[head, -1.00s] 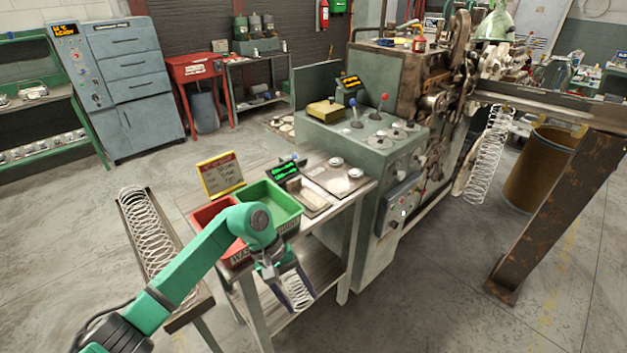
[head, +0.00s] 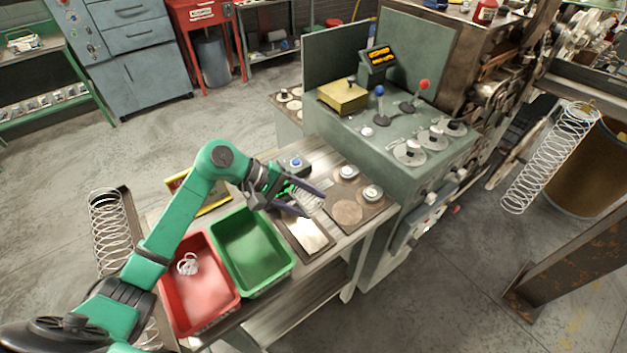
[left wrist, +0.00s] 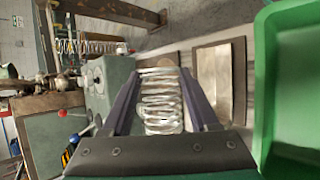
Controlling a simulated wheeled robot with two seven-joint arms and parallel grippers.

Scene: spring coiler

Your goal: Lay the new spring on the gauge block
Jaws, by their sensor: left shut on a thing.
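My left gripper (head: 314,203) is shut on a short pale wire spring (head: 311,198), which lies between its two dark fingers. In the left wrist view the spring (left wrist: 160,102) shows coiled between the fingers, its near coils close to the palm. The gauge block appears to be the bright flat metal piece (head: 306,236) in a dark frame on the bench. The gripper is above the bench at the far end of this block, apart from it as far as I can tell. The block also shows right of the fingers in the left wrist view (left wrist: 215,76). My right gripper is not in view.
A green bin (head: 281,270) stands left of the block, empty. A red bin (head: 213,315) beside it holds a small spring. A plate (head: 365,208) with round pieces lies right of the block. The machine console (head: 430,160) stands close on the right.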

